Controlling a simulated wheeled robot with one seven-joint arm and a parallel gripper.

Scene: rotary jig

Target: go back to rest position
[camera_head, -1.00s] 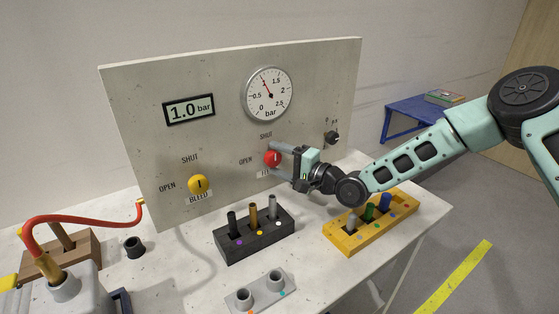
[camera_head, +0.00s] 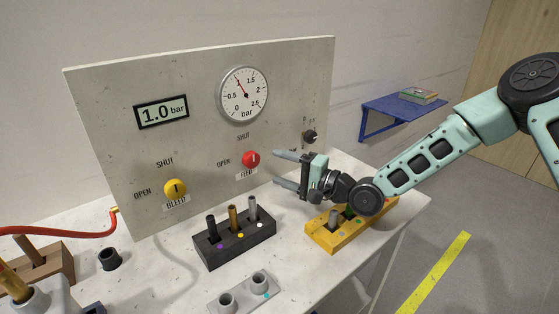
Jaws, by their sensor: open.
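My gripper (camera_head: 281,169) is open and empty in the head view. It points left, in front of the grey panel (camera_head: 110,100) and just right of the red FEED knob (camera_head: 251,159). The fingers are clear of the knob. The FEED knob's pointer stands upright, towards SHUT. The yellow BLEED knob (camera_head: 175,188) also has its mark upright, towards SHUT. The gauge (camera_head: 242,94) and the display (camera_head: 161,112) stand on the panel; the display reads 1.0 bar.
A black block (camera_head: 236,253) with several pegs stands below the gripper. A yellow block (camera_head: 332,241), partly hidden by my arm, stands to its right. A grey two-socket block (camera_head: 245,294) is in front. A small black knob (camera_head: 309,137) sits right on the panel. A blue shelf (camera_head: 405,107) is behind.

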